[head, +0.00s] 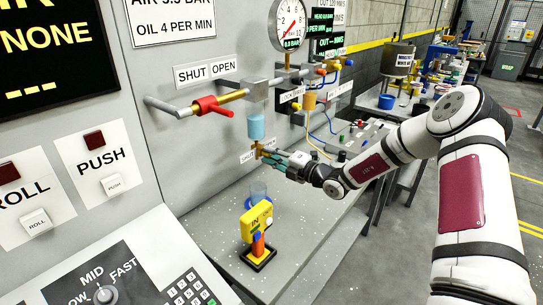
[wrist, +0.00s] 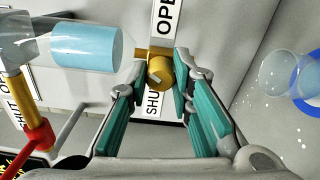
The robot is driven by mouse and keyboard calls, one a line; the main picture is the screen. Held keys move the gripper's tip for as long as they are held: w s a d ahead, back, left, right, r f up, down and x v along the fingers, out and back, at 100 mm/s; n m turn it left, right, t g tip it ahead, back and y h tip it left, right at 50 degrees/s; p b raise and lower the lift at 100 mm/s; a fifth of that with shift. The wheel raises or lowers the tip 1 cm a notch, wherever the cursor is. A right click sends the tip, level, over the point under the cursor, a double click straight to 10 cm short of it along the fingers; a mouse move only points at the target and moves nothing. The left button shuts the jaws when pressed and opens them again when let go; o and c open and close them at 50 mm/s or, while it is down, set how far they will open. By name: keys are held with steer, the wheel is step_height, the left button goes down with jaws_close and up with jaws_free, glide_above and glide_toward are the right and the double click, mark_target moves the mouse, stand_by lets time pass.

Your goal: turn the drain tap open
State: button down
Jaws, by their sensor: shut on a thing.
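The brass drain tap (head: 258,150) sticks out from the grey panel below a clear bowl of blue liquid (head: 256,127). In the wrist view, the tap's round brass end (wrist: 160,73) sits between my fingertips, over a white label (wrist: 163,20) with "SHUT" and a partly cut-off "OPE". The bowl of blue liquid (wrist: 85,47) is to its left. My gripper (head: 268,156) has teal-padded fingers, and in the wrist view the fingers (wrist: 164,85) are shut on the tap's end.
A red-handled valve (head: 210,106) on a pipe is above and left of the tap. A pressure gauge (head: 290,20) is higher up. Hoses hang to the right.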

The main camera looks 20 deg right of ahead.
steer(key=shift+m, duration=0.9)
steer(key=shift+d, duration=0.1)
steer(key=c, duration=1.4)
jaws_free()
steer(key=v, duration=1.2)
